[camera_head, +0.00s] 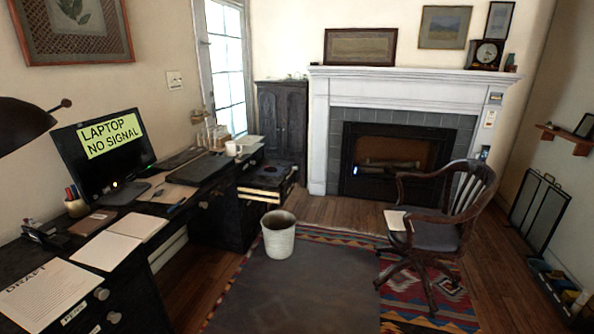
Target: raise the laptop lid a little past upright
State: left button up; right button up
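A dark flat slab (203,168), which looks like the laptop with its lid down, lies on the desk to the right of the monitor. Its hinge side and lid edge are too small to make out. The monitor (104,146) stands upright and shows a yellow-green label reading "LAPTOP NO SIGNAL". Neither of my grippers is in view.
The dark desk (139,281) runs along the left wall, with papers (106,250), a pen cup (75,202) and a white mug (232,149). A white bin (278,235) stands on the rug beside the desk. A wooden chair (437,226) stands at right. The rug's middle is clear.

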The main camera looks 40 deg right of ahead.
aim_at(199, 170)
jog(key=z, duration=0.75)
jog(key=i, duration=0.15)
